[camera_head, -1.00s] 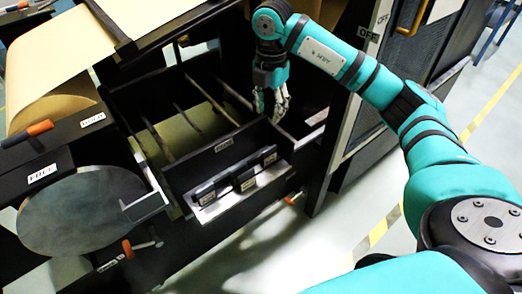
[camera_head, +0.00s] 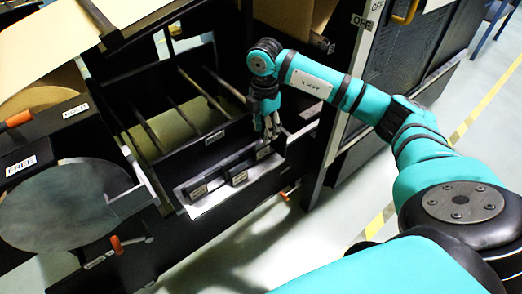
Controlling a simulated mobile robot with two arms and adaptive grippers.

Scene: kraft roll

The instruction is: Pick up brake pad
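Several small dark blocks with pale labels, which look like the brake pads, stand in a row on a silver ledge (camera_head: 212,201) at the front of the black machine. One pad (camera_head: 198,190) is at the left and another pad (camera_head: 238,177) in the middle. The right-hand pad (camera_head: 263,153) is partly hidden by my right gripper. My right gripper (camera_head: 270,134) points down at this pad, its fingers slightly apart. Whether they touch the pad is not clear. My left gripper is not in view.
Behind the ledge is an open black frame with dark bars over a kraft roll (camera_head: 170,128). A dark cabinet (camera_head: 400,65) stands at the right. Floor is clear at the lower middle.

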